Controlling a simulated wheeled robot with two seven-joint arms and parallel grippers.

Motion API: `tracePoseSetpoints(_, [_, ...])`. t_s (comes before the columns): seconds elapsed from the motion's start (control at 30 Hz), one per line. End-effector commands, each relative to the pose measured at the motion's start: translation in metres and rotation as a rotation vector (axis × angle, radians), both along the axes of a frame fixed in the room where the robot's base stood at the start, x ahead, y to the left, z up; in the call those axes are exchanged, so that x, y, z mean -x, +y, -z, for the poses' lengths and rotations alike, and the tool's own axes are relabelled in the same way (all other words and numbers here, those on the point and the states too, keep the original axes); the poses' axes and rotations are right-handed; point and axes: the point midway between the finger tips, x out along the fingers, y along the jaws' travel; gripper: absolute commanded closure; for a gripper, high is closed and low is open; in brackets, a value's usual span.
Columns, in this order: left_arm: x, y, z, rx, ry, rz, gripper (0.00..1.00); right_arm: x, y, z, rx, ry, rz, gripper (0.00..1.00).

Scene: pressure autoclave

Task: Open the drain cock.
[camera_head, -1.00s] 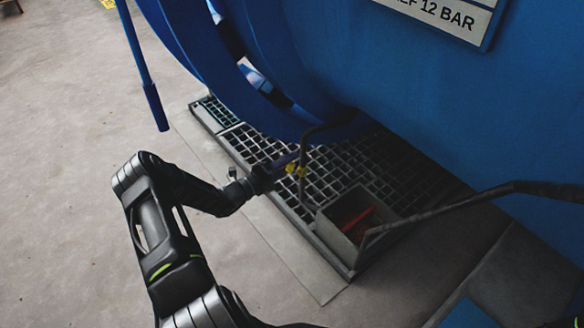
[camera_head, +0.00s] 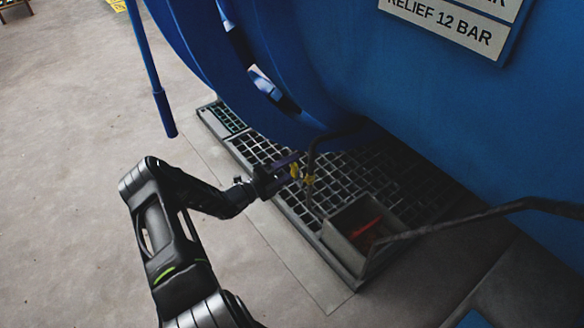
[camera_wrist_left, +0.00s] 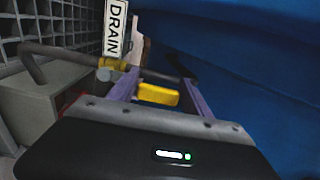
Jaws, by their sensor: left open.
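The drain cock (camera_head: 308,180) has small yellow parts on a thin dark pipe above the floor grating in the head view. In the left wrist view its yellow handle (camera_wrist_left: 158,94) lies between the two purple fingers of my left gripper (camera_wrist_left: 160,86). A yellow fitting (camera_wrist_left: 112,63) sits on the pipe to the left of the fingers. My left gripper (camera_head: 283,170) is open at the cock in the head view. I cannot tell whether a finger touches the handle. A white DRAIN sign (camera_wrist_left: 115,25) stands behind the pipe. My right gripper is not in view.
The blue vessel (camera_head: 420,110) rises close behind the cock. A grey open box (camera_head: 345,232) with something red inside stands on the grating (camera_head: 262,148). A dark bent pipe (camera_head: 470,216) reaches the box from the right. A blue lever (camera_head: 163,110) hangs at left.

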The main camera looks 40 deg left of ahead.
Motion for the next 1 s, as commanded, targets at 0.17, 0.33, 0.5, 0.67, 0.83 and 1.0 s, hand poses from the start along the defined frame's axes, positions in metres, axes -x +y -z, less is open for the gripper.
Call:
tracePoseSetpoints(0.17, [0.0, 0.0, 0.0, -0.003, -0.001, 0.001, 0.36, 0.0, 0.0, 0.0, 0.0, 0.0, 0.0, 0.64])
tracePoseSetpoints(0.33, [0.001, 0.0, -0.001, -0.004, -0.001, 0.002, 0.36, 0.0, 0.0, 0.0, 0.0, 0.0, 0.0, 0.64])
tracePoseSetpoints(0.5, [0.012, 0.003, -0.002, -0.004, 0.0, 0.002, 0.36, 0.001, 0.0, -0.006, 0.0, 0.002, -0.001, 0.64])
tracePoseSetpoints(0.67, [0.037, 0.011, -0.002, -0.004, 0.001, 0.0, 0.36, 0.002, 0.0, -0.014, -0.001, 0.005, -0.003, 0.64])
tracePoseSetpoints(0.83, [0.063, 0.019, -0.001, -0.003, 0.0, 0.0, 0.36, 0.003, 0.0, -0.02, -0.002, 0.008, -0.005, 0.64])
tracePoseSetpoints(1.0, [0.075, 0.022, -0.001, -0.003, -0.001, 0.0, 0.36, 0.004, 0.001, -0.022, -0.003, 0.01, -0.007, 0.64])
